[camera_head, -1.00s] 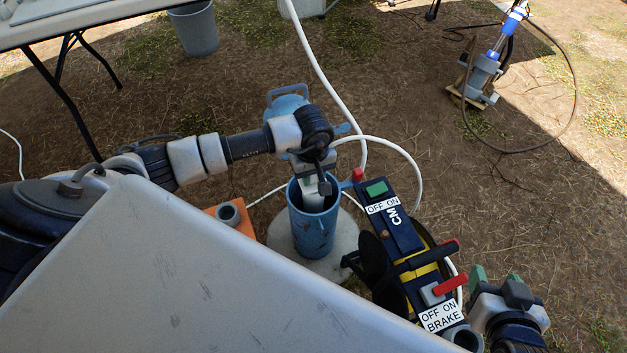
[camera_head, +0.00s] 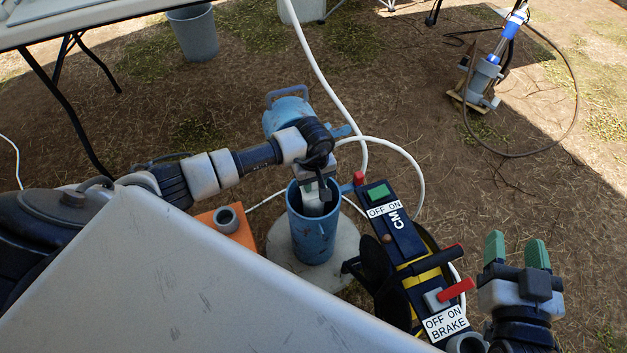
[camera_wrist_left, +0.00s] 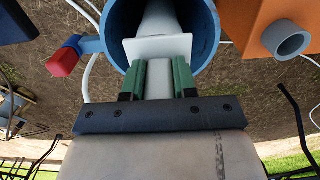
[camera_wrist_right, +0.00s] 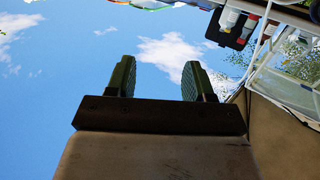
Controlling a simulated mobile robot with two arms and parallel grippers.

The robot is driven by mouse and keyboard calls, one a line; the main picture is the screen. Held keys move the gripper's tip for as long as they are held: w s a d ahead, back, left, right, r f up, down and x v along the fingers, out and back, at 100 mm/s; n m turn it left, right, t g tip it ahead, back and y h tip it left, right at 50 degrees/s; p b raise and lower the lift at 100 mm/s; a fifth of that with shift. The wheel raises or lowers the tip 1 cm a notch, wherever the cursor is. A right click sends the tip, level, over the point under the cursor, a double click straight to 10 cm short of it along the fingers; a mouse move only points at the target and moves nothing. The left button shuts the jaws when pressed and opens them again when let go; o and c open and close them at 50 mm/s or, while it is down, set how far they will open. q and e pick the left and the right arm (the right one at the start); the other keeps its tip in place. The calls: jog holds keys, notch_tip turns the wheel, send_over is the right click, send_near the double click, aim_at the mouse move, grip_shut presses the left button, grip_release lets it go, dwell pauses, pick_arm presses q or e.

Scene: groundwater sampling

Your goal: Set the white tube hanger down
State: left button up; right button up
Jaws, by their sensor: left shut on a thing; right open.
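The white tube hanger (camera_wrist_left: 160,47) is between the green fingers of my left gripper (camera_wrist_left: 158,80) in the left wrist view. Its flat white plate is at the mouth of the blue well pipe (camera_wrist_left: 117,28), and a white body extends past it into the pipe. In the head view my left gripper (camera_head: 318,190) is over the pipe (camera_head: 312,238) and hides most of the hanger. I cannot tell whether the hanger touches the rim. My right gripper (camera_head: 517,250) is open and empty, fingers up, at the lower right; it also shows against sky in the right wrist view (camera_wrist_right: 158,80).
A CM box (camera_head: 405,245) with switches and a red lever stands right of the pipe. An orange block (camera_head: 238,238) with a grey ring is left of it. White tubing (camera_head: 335,90) loops behind.

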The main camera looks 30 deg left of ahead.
pick_arm(q)
jog(key=shift+f, duration=0.1)
jog(key=o, duration=0.9)
jog(key=shift+o, duration=0.2)
